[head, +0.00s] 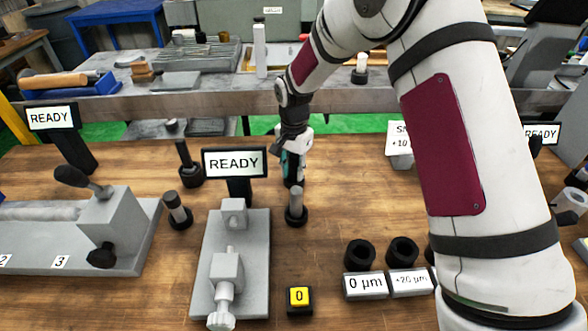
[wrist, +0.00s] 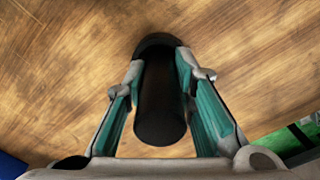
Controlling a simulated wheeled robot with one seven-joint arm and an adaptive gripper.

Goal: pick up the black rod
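The black rod (wrist: 160,108) stands between the two teal-padded fingers of my gripper (wrist: 160,75) in the wrist view, its near end toward the camera. Its far end meets a dark round base (wrist: 158,42) on the wooden table. The fingertips lie close along both sides of the rod; I cannot tell whether they touch it. In the head view my gripper (head: 292,165) points down over the table, behind a grey pin in a black base (head: 296,207), and mostly hides the rod.
A dark rod in a black base (head: 187,165) and a grey pin (head: 177,210) stand to the left. A READY display (head: 234,163) and a grey fixture (head: 229,262) are close left. Black rings (head: 360,253) sit front right. Bare table lies right of my gripper.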

